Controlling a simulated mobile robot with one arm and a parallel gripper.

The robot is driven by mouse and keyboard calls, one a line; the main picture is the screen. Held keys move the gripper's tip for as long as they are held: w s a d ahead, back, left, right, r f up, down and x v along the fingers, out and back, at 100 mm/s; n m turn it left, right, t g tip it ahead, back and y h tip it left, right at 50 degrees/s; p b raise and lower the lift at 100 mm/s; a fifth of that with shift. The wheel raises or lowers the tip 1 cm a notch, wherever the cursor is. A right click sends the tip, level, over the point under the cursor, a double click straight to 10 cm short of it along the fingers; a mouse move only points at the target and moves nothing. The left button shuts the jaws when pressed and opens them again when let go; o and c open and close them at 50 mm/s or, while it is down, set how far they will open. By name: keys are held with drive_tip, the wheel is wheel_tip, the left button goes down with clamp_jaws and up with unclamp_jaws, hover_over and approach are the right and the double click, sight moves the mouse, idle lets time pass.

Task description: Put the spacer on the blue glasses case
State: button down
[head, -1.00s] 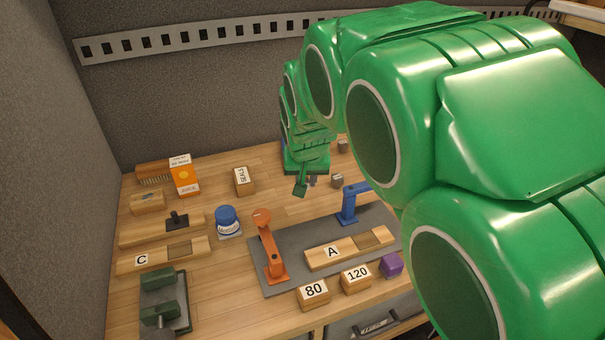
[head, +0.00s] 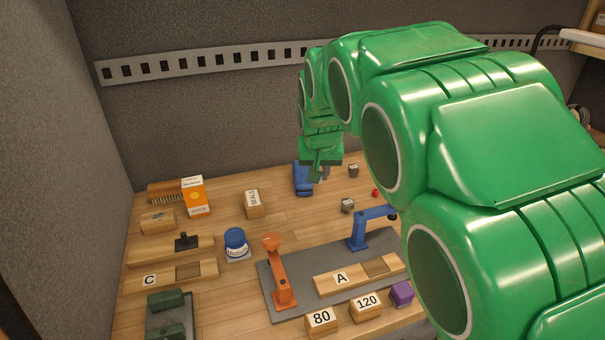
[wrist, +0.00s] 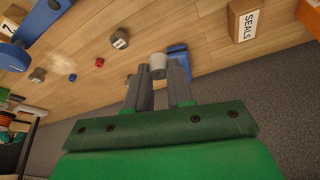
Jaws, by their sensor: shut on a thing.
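The spacer (wrist: 157,66) is a short pale grey cylinder at my fingertips in the wrist view. My gripper (wrist: 160,80) is shut on it; it also shows in the head view (head: 320,172), where the spacer is hard to make out. The blue glasses case (head: 302,182) lies on the table at the back, partly covered by my gripper. In the wrist view the case (wrist: 178,54) shows just beyond the spacer, partly behind the right finger. The spacer looks held above the table, and I cannot tell its exact height over the case.
Two grey nuts (head: 353,170) (head: 347,205) and a small red piece (head: 375,192) lie to the right of the case. A SEALS box (head: 253,203) stands to its left. A blue clamp (head: 368,228) and an orange one (head: 279,270) stand in front on a grey mat.

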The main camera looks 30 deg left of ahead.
drive_tip(key=w+r, duration=0.1)
drive_tip(key=w, duration=0.1)
hover_over(308, 183)
drive_tip(key=f, duration=0.8)
drive_tip(key=shift+s+d+f, duration=0.3)
drive_tip(key=shift+s+f, duration=0.05)
drive_tip(key=shift+x, duration=0.95)
drive_tip(key=shift+w+a+f, duration=0.1)
drive_tip(key=shift+f, duration=1.2)
drive_tip(key=c, duration=1)
unclamp_jaws()
